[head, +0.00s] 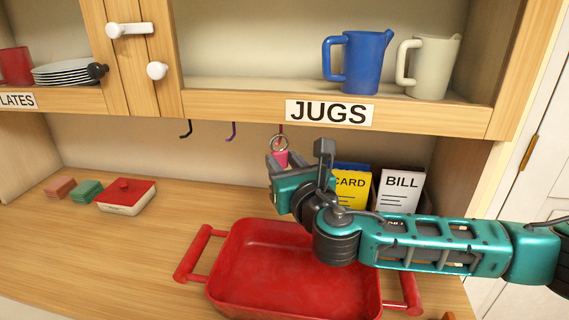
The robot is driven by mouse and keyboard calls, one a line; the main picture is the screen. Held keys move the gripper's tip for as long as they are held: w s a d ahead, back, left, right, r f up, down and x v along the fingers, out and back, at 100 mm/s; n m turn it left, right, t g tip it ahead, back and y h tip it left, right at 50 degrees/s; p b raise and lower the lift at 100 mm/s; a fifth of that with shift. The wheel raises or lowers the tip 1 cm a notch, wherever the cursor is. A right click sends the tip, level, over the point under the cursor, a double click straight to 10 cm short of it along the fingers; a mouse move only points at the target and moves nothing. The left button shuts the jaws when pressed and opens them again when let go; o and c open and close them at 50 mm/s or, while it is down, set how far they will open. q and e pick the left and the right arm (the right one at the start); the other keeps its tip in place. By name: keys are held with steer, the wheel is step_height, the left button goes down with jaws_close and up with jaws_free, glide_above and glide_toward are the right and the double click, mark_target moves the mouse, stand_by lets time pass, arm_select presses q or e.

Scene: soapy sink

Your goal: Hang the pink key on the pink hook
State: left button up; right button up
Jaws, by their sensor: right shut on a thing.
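My right gripper (283,164) reaches in from the right and is shut on the pink key (280,158). The pink part of the key shows between the fingers, and its metal ring (279,143) stands up above them. A reddish-pink hook (281,127) hangs under the cabinet's lower edge, left of the JUGS label. The ring overlaps the hook in the head view. I cannot tell whether the ring is around the hook or only in front of it. My left gripper is not in view.
A purple hook (232,131) and a black hook (186,129) hang further left. A red roasting tin (290,235) stands on the counter below my arm. A CARD box (351,188) and a BILL box (400,190) stand behind my arm. The left counter has free room.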

steer(key=o, duration=1.1)
steer(key=shift+s, duration=0.15)
